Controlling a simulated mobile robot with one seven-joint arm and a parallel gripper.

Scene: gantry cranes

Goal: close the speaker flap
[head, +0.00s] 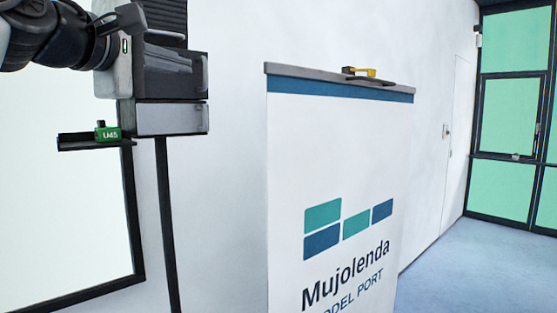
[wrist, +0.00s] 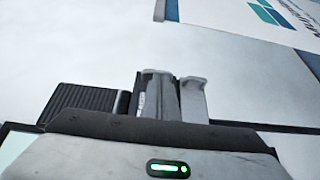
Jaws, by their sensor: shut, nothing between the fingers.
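I cannot make out a speaker flap for certain in either view. A black ribbed surface (head: 172,12) shows behind my arm at the top of the head view. A black ribbed block (wrist: 82,105) also shows left of my fingers in the wrist view; I cannot tell whether it is the same thing or a speaker.
A small green block marked with letters (head: 108,133) sits on a dark ledge (head: 90,144) beside my gripper. A white Mujolenda banner (head: 335,150) stands to the right, with a yellow item (head: 358,72) on its top. Blue floor (head: 445,270) is clear at right.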

